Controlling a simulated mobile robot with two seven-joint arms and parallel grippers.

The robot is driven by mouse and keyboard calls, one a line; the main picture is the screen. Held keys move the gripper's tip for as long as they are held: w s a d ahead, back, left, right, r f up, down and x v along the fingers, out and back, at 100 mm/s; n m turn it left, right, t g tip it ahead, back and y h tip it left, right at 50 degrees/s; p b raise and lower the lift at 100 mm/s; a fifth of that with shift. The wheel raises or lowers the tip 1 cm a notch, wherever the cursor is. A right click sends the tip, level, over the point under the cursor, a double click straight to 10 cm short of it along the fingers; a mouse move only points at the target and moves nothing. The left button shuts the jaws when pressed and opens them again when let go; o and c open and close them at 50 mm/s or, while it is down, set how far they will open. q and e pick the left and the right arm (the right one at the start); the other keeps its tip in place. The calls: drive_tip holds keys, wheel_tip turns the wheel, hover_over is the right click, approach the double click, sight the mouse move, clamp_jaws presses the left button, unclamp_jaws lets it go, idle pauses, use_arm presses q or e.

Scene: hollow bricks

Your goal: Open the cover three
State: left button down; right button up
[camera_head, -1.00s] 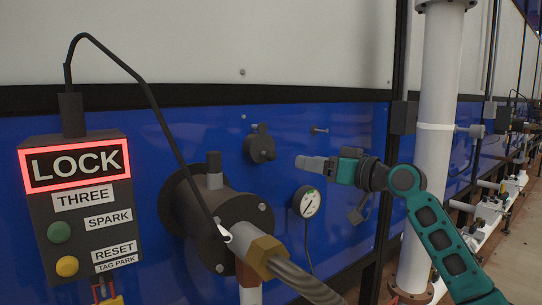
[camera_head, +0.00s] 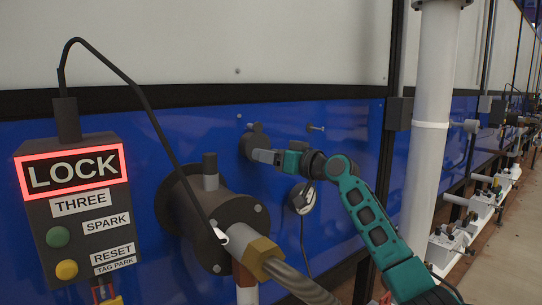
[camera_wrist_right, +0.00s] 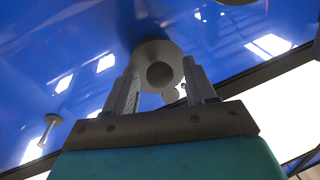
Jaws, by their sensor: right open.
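A small dark round cover (camera_head: 255,137) is on the blue wall above and to the right of the large flanged burner fitting (camera_head: 215,225). My right gripper (camera_head: 263,156) is at this cover, its fingers pointing left towards it and hiding its lower part. In the right wrist view, a round grey knob (camera_wrist_right: 160,74) lies between the two open fingers (camera_wrist_right: 161,66), with a gap visible at the sides. I cannot tell whether a finger touches it. A control box (camera_head: 80,225) labelled THREE shows a red-lit LOCK sign (camera_head: 75,170). My left gripper is not in view.
A black cable (camera_head: 150,110) arches from the box to the burner fitting. A braided hose (camera_head: 300,283) runs to the lower right. A gauge (camera_head: 301,198) hangs below my right wrist. A small bolt (camera_head: 316,128) sticks out nearby. A white pipe (camera_head: 430,130) stands right.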

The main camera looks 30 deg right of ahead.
drive_tip(key=shift+c, duration=0.4)
clamp_jaws()
